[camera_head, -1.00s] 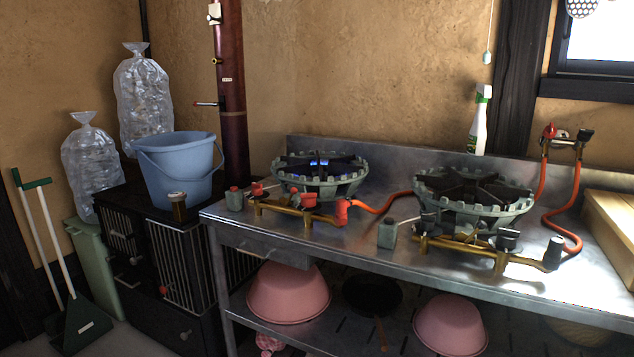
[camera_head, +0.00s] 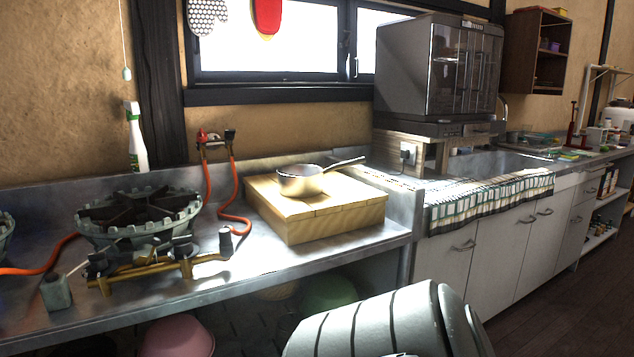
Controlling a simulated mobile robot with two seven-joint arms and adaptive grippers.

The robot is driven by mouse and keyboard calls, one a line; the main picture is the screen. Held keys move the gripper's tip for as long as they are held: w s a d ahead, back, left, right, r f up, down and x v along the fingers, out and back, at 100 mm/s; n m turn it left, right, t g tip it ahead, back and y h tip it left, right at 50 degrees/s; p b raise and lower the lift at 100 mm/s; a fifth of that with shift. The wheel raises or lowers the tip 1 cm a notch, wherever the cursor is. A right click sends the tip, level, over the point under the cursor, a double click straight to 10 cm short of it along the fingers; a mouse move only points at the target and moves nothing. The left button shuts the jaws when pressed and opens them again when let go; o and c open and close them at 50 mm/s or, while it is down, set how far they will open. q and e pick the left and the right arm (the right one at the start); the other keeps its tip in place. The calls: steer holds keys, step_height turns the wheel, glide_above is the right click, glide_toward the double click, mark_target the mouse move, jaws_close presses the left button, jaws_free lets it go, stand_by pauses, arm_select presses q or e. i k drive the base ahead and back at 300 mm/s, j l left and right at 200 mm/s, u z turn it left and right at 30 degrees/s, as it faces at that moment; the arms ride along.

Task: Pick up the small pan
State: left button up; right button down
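A small pan (camera_head: 301,183) with a shiny, brassy-looking body stands upright on a light wooden block (camera_head: 318,224) on the steel counter. Nothing touches the pan but the block. A grey, rounded part with dark bands at the bottom centre looks like part of my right arm. It is below and to the right of the block, apart from the pan. Neither gripper's fingers show in this view.
A gas burner (camera_head: 140,222) with an orange hose (camera_head: 236,200) stands left of the block. A spray bottle (camera_head: 137,140) stands behind. A grey dish cabinet (camera_head: 432,68) and a sink (camera_head: 495,162) lie right. A pink bowl (camera_head: 178,337) sits on the shelf below.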

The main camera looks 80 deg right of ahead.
mark_target(296, 181)
steer(key=z, duration=0.5)
steer(key=i+z, duration=0.15)
steer(key=z, duration=0.3)
steer(key=j+z, duration=0.1)
steer(key=z, duration=0.4)
steer(key=l+z, duration=0.1)
steer(key=z, duration=0.35)
steer(key=k+l+z, duration=0.1)
steer(key=z, duration=0.35)
steer(key=i+l+u, duration=0.1)
steer(key=l, duration=0.25)
steer(key=i+l+u, duration=0.1)
steer(key=l, duration=0.3)
steer(key=i+l+u, duration=0.1)
steer(key=l, duration=0.3)
steer(key=i+l, duration=0.2)
steer(key=l, duration=0.2)
steer(key=u, duration=0.05)
